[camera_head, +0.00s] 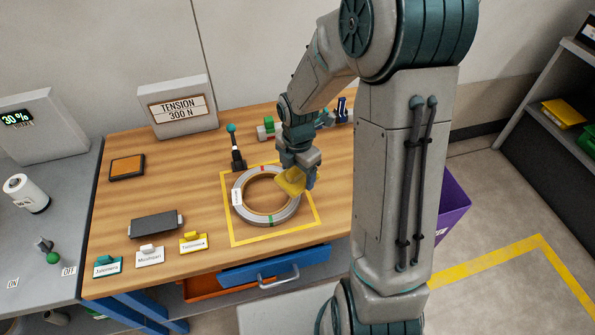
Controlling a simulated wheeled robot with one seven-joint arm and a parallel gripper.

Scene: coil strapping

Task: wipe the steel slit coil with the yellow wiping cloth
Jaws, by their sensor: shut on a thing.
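The steel slit coil (248,213) is a grey ring lying flat on the wooden table, inside a yellow taped square. A white label sits on its left side and a small red mark on its far side. My gripper (296,180) is over the right part of the ring, shut on the yellow wiping cloth (290,183). The cloth overlaps the ring's right side in the picture. I cannot tell whether it touches the coil. The part of the coil behind the cloth is hidden.
A dark lever tool (236,150) stands just behind the coil. A dark block (156,224) and several small name tags lie at the left front. A tension sign (179,108) stands at the back. A blue drawer (273,267) is partly open below the front edge.

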